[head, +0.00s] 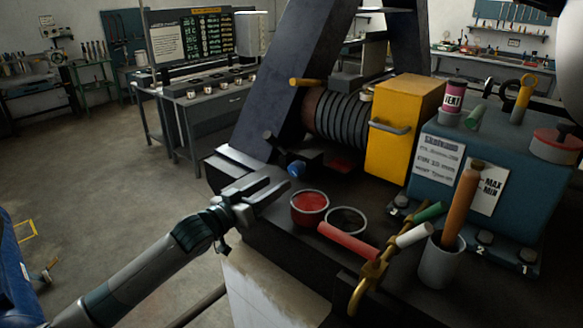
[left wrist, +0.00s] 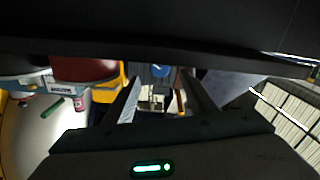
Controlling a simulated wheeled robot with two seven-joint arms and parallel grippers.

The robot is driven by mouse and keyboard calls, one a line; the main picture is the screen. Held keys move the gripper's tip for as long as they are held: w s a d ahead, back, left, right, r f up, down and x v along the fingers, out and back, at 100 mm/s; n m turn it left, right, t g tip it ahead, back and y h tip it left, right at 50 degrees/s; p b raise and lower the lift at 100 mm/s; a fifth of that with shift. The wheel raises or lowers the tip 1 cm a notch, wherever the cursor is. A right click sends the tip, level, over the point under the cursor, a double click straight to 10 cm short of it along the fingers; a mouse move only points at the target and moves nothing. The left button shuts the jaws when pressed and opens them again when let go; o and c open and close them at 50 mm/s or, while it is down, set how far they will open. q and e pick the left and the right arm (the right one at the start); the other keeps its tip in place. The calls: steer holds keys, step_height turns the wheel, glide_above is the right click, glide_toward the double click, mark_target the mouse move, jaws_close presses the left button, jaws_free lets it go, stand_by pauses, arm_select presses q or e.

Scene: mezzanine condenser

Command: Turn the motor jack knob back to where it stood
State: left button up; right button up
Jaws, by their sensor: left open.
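A small blue knob (head: 296,169), which looks like the motor jack knob, sits low on the dark machine bed, in front of the black ribbed motor (head: 345,120). My left gripper (head: 277,188) is open and empty, just left of and below the knob in the head view, with its fingers pointing toward it. In the left wrist view the blue knob (left wrist: 160,71) shows between and beyond the two open fingertips. A gap seems to remain between fingers and knob; I cannot see contact. Any pointer mark on the knob is too small to read. My right gripper is not in view.
A red-filled cup (head: 309,206) and a dark cup (head: 347,222) stand close right of my left gripper. A red-handled tool (head: 347,242) lies near the bed's front edge. A yellow box (head: 404,125) and a teal tank (head: 487,185) stand behind. The floor at left is open.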

mark_target(293, 172)
arm_select(q)
steer(key=p+x, duration=0.2)
steer(key=x, duration=0.5)
steer(key=shift+w+p, duration=0.2)
steer(key=shift+p, duration=0.2)
steer(key=shift+w+d, duration=0.4)
steer(key=shift+w, duration=0.05)
steer(key=c, duration=1)
steer(key=shift+f, duration=0.1)
steer(key=shift+c, duration=0.2)
